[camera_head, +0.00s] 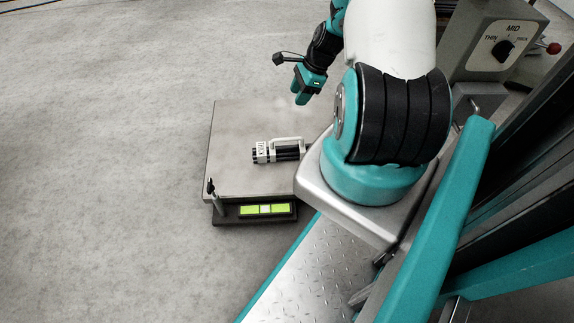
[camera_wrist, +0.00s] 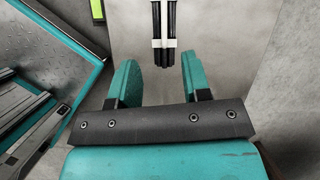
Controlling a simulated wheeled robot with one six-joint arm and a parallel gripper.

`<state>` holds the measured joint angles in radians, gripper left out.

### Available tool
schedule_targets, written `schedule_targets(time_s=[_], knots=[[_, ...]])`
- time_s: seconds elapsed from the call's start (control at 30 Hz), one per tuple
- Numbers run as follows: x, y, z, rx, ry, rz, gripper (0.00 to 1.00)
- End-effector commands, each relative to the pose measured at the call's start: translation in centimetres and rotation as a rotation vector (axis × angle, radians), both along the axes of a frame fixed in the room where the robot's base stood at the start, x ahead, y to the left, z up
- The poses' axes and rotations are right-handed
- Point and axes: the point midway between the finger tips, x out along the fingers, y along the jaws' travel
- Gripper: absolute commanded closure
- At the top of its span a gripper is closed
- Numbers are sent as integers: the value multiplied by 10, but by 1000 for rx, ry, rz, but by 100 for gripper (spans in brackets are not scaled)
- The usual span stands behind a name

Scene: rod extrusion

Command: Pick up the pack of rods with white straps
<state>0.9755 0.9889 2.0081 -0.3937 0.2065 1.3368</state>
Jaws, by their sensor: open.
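The pack of rods (camera_head: 288,150) lies on the flat plate of a scale (camera_head: 232,130) in the head view. It is a bundle of black rods with white straps, and a white handle-like part runs along one side. In the wrist view the pack's end (camera_wrist: 164,50) shows at the top, with a white strap across the dark rods. My gripper (camera_head: 301,96) is above the far part of the plate in the head view. In the wrist view its two teal fingers (camera_wrist: 158,80) stand apart with nothing between them, and the pack is ahead of them. Part of the pack's right end is hidden by my arm.
The scale has a lit green display (camera_head: 264,209) and a small upright post (camera_head: 214,198) at its front. A grey machine with a dial marked MID (camera_head: 503,51) stands at the upper right. The floor (camera_head: 100,180) to the left is clear.

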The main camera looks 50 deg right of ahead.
Motion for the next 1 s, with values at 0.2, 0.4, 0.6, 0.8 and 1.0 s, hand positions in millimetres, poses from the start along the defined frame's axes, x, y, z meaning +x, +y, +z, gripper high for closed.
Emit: schedule_targets(time_s=[0.2,0.4,0.6,0.8,1.0], knots=[[-19,-16,-56,30,29,-144,56],[-10,-7,-93,34,32,-148,56],[3,5,-135,33,31,-146,56],[12,13,-161,32,31,-146,56],[15,15,-168,31,29,-147,56]])
